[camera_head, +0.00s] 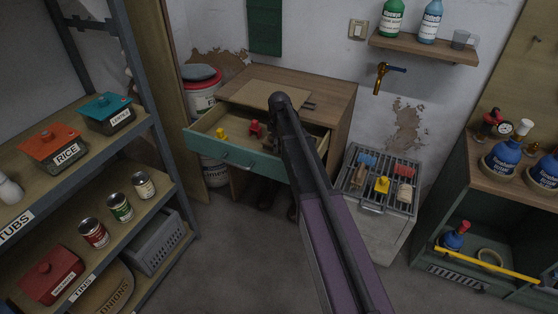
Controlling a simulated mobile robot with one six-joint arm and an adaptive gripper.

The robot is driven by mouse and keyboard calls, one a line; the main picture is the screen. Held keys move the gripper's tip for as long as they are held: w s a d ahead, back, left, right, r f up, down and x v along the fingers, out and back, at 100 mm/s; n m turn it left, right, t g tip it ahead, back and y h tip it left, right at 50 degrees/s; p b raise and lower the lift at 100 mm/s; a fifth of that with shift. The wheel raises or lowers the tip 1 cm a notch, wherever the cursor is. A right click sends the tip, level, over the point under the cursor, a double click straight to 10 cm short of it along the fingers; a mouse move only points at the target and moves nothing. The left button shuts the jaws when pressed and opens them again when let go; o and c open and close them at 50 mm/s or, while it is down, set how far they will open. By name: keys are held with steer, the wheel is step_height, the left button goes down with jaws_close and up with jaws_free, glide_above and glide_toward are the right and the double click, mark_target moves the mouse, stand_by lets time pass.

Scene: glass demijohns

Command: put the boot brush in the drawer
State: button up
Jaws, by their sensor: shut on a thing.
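The drawer (235,156) with a teal front is pulled open from the wooden cabinet. A small yellow thing (221,132) and a small red thing (255,129) are in its left and middle part. My gripper (270,143) is at the right part of the drawer, mostly hidden behind my arm. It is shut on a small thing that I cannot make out. I cannot tell whether this thing touches the drawer floor. I cannot identify a boot brush for certain.
A slatted rack (371,203) right of the cabinet holds several small coloured things. A board (268,94) lies on the cabinet (333,93). A stocked shelf unit (162,150) stands left, a green workbench (440,210) right. The floor (240,250) in front is clear.

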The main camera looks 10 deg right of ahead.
mark_target(279, 156)
steer(key=shift+f+b, duration=0.5)
steer(key=shift+f, duration=0.35)
steer(key=shift+f+b, duration=1.85)
steer(key=shift+f, duration=0.05)
steer(key=shift+f, duration=0.1)
steer(key=o, duration=1.1)
steer(key=shift+o, duration=0.2)
step_height(279, 156, up, 12)
steer(key=p, duration=1.2)
